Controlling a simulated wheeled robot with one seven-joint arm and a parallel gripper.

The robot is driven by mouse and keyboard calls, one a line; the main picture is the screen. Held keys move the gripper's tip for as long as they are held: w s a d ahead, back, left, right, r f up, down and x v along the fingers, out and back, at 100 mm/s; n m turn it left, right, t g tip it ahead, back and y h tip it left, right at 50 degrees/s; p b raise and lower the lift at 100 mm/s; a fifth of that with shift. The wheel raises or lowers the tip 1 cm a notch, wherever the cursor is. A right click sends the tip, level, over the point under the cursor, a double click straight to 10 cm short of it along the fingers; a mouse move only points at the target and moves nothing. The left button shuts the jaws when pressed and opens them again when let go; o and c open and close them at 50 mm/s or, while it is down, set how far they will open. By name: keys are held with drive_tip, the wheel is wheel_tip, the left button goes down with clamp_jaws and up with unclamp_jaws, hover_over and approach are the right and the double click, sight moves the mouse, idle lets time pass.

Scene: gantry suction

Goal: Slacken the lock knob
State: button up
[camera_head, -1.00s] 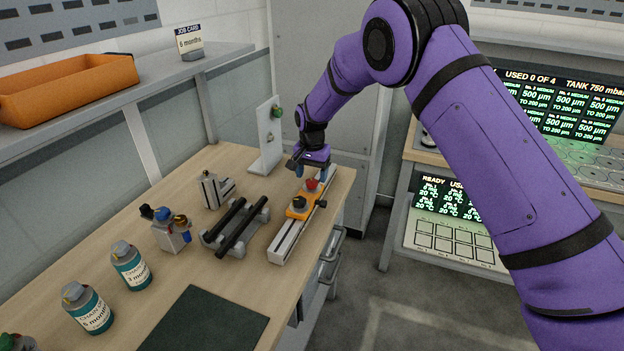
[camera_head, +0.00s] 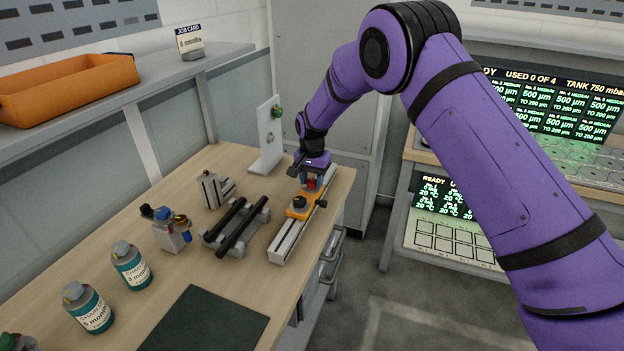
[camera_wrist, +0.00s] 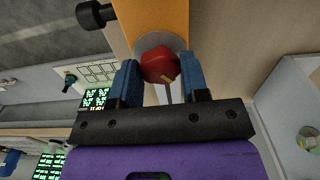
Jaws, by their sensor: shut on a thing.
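A red knob (camera_head: 311,184) sits on an orange carriage (camera_head: 302,212) on a pale slotted rail (camera_head: 285,243) near the bench's right edge. The carriage also bears a black knob (camera_head: 299,202). In the wrist view the red knob (camera_wrist: 159,65) stands between the two blue fingers of my gripper (camera_wrist: 160,75), with the orange carriage (camera_wrist: 170,17) beyond it. My gripper points down and is shut on the red knob; in the head view the fingers partly hide it. A black side knob (camera_wrist: 95,14) shows at the wrist view's top left.
A grey upright bracket (camera_head: 267,140) with a green knob stands behind the rail. Black rods on grey supports (camera_head: 238,228) lie left of it, with a small valve block (camera_head: 172,232) and labelled bottles further left. A dark mat (camera_head: 205,322) lies in front.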

sight(312, 180)
drive_tip(key=shift+n, duration=0.3)
drive_tip(key=n, duration=0.2)
drive_tip(key=shift+n, duration=2.2)
drive_tip(key=o, duration=0.9)
wheel_tip(312, 180, up, 11)
drive_tip(key=shift+f, duration=0.1)
